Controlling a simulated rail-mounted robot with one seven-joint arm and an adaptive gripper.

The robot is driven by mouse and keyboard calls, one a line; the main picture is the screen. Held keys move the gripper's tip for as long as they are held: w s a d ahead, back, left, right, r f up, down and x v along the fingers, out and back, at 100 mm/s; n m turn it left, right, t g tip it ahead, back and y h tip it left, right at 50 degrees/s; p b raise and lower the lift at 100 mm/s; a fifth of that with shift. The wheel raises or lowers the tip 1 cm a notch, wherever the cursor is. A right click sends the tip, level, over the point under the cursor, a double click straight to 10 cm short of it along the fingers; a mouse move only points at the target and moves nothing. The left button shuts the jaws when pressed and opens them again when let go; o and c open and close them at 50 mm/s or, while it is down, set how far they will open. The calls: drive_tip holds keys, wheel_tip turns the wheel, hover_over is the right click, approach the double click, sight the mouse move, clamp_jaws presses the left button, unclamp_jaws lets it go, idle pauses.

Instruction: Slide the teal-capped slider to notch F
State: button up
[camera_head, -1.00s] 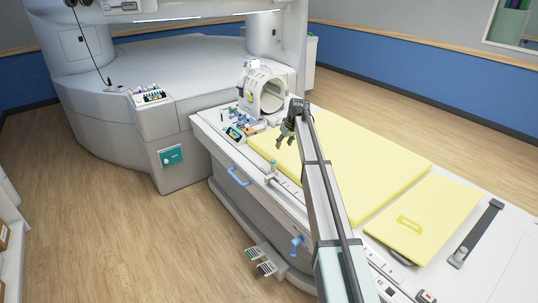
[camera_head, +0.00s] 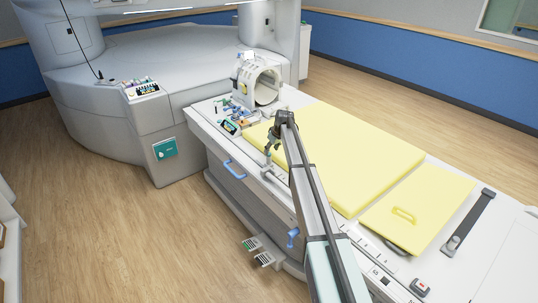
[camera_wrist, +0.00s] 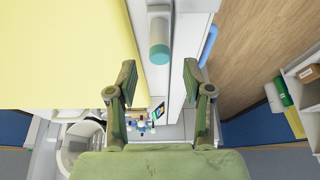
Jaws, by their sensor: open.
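The teal-capped slider (camera_wrist: 159,50) shows in the wrist view as a pale grey knob with a round teal end. It stands on the edge strip of the patient table, beside the yellow pad. My gripper (camera_wrist: 159,82) is open and empty, its two green fingers apart to the left and right of the line to the cap. The cap appears just beyond the fingertips, and I see no contact. In the head view my gripper (camera_head: 270,150) is over the table's near edge, and the slider there is hard to tell from it. No notch letters are readable.
The yellow pad (camera_head: 345,150) covers the table beside my arm. A blue handle (camera_head: 234,170) sticks out of the table's side. A white ring-shaped coil (camera_head: 262,85) and small items stand at the table's far end. A second blue handle (camera_head: 292,237) is nearer.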

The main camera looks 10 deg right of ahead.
sight(270, 154)
drive_tip(key=shift+p+x, duration=0.5)
drive_tip(key=shift+x, duration=2.5)
clamp_jaws()
